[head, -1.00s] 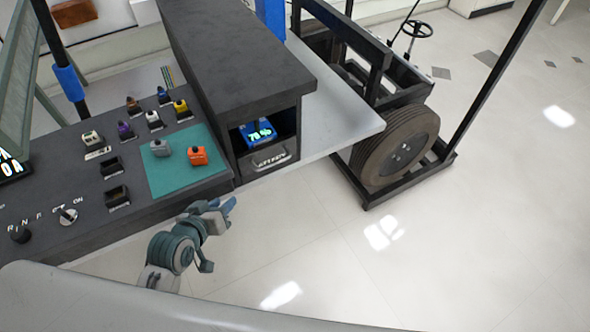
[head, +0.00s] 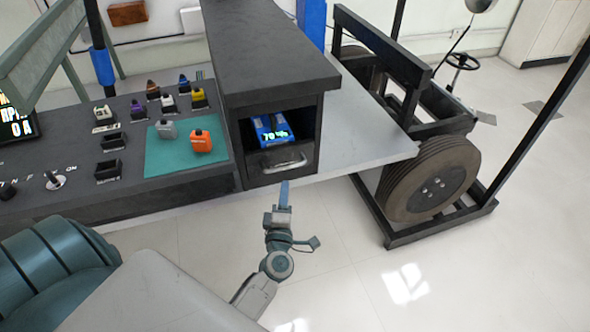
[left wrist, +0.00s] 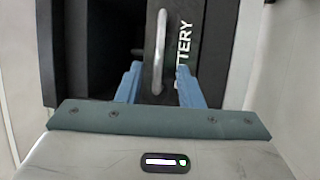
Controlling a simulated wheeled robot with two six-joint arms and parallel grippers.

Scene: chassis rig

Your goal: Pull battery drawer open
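The battery drawer (head: 262,170) is in the black cabinet in the head view, its front roughly flush with the cabinet. A blue battery unit (head: 270,128) with a lit green percentage readout sits in the opening above it. The drawer's pale bar handle (head: 285,163) also shows in the left wrist view (left wrist: 160,50), beside partly covered white lettering. My left gripper (head: 284,183) is just below and in front of the handle. In the left wrist view its blue fingers (left wrist: 160,75) are apart, with the handle's lower end between them; contact cannot be told. My right gripper is not in view.
A dark console (head: 128,185) with knobs, plugs and a teal mat (head: 186,158) stands left of the cabinet (head: 268,62). A grey shelf (head: 365,125) and a wheeled frame with a tyre (head: 430,185) stand right. The floor in front of the drawer is clear.

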